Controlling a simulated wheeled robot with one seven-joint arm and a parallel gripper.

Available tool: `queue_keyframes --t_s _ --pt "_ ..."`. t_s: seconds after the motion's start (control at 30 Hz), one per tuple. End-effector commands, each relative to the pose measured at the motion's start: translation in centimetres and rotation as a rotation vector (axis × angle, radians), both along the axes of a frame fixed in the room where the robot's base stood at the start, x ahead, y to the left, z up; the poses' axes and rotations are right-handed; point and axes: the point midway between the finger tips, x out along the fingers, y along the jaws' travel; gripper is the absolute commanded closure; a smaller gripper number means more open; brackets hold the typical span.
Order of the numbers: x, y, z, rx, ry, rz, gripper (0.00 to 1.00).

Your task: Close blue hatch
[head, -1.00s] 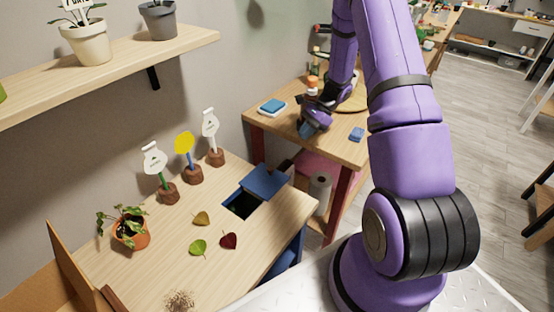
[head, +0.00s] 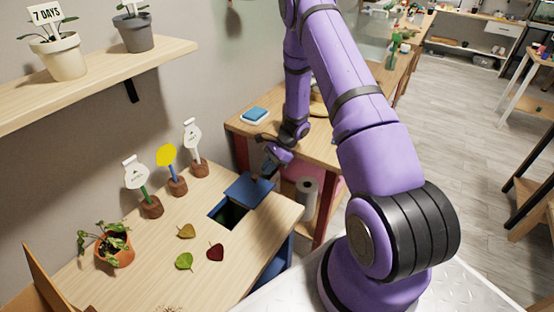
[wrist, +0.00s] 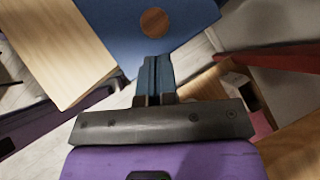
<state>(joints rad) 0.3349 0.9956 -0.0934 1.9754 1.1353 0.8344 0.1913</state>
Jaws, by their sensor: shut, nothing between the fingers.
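The blue hatch lid (head: 250,187) is slid partly off its opening. The dark square opening (head: 229,214) shows uncovered at the lid's near left side, in the wooden table. In the wrist view the blue lid (wrist: 112,28) fills the top, with a round wooden knob (wrist: 155,22) on it. My gripper (head: 265,174) is shut and empty at the lid's far right edge. In the wrist view its closed fingers (wrist: 154,68) point at the lid, just short of the knob. I cannot tell whether the fingertips touch the lid.
Several leaves lie near the opening, among them a dark red leaf (head: 215,252). Plant markers, including a yellow one (head: 167,156), stand along the wall. A potted plant (head: 113,250) is at the left. A second table (head: 318,150) stands behind, with a paper roll (head: 305,196) below.

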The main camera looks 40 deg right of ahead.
Motion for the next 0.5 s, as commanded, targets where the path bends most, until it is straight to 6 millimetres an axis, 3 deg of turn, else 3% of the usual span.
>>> queue_keyframes --t_s 0.2,0.5 --pt "0.1 1.6 -0.3 -0.001 0.000 0.000 1.00" --pt "0.2 1.9 -0.3 0.000 0.000 -0.001 1.00"
